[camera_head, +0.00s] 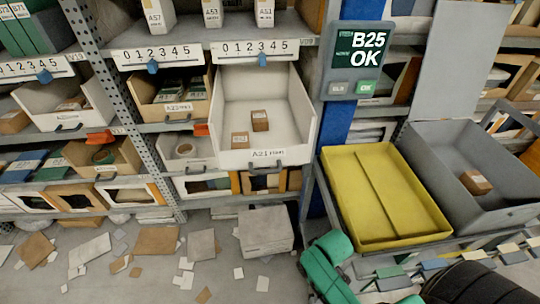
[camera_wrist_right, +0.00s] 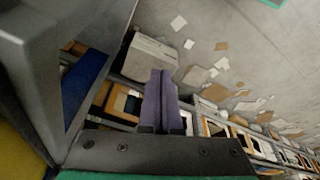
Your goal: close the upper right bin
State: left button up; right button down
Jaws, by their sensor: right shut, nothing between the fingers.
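The upper right bin (camera_head: 265,95) is a white open bin labelled A21 in the head view. It is pulled out of the rack, its front sticking out over the aisle, with two small brown boxes (camera_head: 260,120) inside. My right gripper (camera_wrist_right: 161,75) shows in the right wrist view with its two purple fingers together and nothing between them. It is apart from the bin, low by the rack, pointing toward the white box on the floor (camera_wrist_right: 150,58). A green part of my arm shows at the bottom of the head view. My left gripper is not in view.
A yellow tray (camera_head: 420,238) and a grey bin (camera_head: 440,150) with a brown box (camera_head: 475,182) stand at the right. A blue post with a "B25 OK" display (camera_head: 358,55) is beside the open bin. Papers and cardboard litter the floor.

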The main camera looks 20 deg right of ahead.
notch_tip(320, 180, up, 7)
jog(key=w+d+t, duration=0.1)
jog(key=w, duration=0.1)
jog(key=n+t+y, duration=0.9)
jog(key=n+t, duration=0.2)
jog(key=n, duration=1.1)
send_near(259, 150)
jog(key=p+x, duration=0.1)
jog(key=x, duration=0.1)
jog(key=p+x, duration=0.1)
jog(key=x, duration=0.2)
jog(key=shift+a, duration=0.3)
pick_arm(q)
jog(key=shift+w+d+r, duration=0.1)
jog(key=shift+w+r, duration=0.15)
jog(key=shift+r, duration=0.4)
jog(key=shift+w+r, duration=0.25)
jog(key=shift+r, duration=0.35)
pick_arm(e)
jog(key=shift+w+d+f, duration=0.1)
jog(key=shift+w+d, duration=0.05)
jog(key=shift+w, duration=0.15)
